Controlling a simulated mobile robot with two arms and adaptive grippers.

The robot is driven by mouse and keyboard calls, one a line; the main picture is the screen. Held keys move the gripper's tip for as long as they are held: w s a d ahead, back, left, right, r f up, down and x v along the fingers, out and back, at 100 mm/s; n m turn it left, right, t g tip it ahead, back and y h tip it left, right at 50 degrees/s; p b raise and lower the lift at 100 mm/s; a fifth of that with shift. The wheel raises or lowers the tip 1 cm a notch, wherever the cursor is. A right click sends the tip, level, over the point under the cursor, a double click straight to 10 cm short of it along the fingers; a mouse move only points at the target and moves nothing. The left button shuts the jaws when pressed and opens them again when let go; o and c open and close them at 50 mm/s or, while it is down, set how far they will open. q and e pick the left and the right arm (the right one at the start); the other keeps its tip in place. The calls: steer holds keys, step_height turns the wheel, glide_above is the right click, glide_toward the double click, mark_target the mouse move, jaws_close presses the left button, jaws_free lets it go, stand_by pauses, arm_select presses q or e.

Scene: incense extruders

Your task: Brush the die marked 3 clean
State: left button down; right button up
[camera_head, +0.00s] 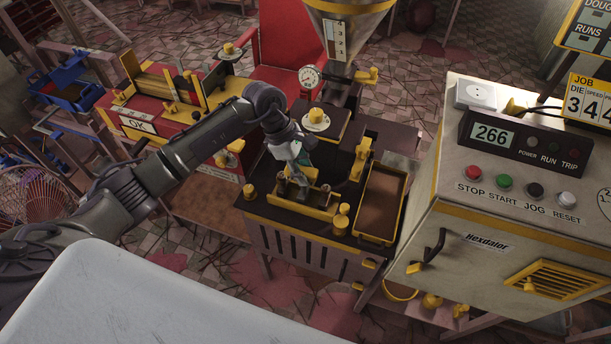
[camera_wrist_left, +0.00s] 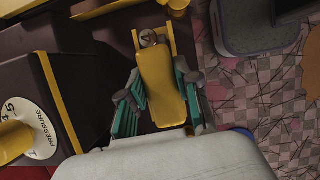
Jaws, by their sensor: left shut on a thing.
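My left gripper (camera_head: 301,160) reaches down over a dark-topped bench with a yellow-edged rack (camera_head: 312,207). In the left wrist view its teal-padded fingers (camera_wrist_left: 160,105) sit on both sides of a yellow block (camera_wrist_left: 163,82) and are shut on it. I cannot tell if this block is the brush. A small round die-like piece (camera_wrist_left: 147,38) shows at the block's far end; its mark is too small to read. In the head view, small dark cylinders (camera_head: 282,184) stand in the rack near the fingertips. I cannot tell which die is marked 3. My right gripper is not in view.
A yellow-rimmed brown tray (camera_head: 382,202) lies right of the rack. Behind stands a hopper (camera_head: 343,40) with a gauge (camera_head: 312,77). A yellow knob (camera_head: 342,217) sits near the rack. The control cabinet (camera_head: 485,200) is at right, a red and yellow bench (camera_head: 150,125) at left.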

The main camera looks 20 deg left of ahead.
arm_select(q)
step_height(320, 180, up, 3)
steer(key=shift+f+p, duration=0.1)
steer(key=shift+p, duration=0.35)
steer(key=shift+r+p, duration=0.3)
steer(key=shift+r, duration=0.85)
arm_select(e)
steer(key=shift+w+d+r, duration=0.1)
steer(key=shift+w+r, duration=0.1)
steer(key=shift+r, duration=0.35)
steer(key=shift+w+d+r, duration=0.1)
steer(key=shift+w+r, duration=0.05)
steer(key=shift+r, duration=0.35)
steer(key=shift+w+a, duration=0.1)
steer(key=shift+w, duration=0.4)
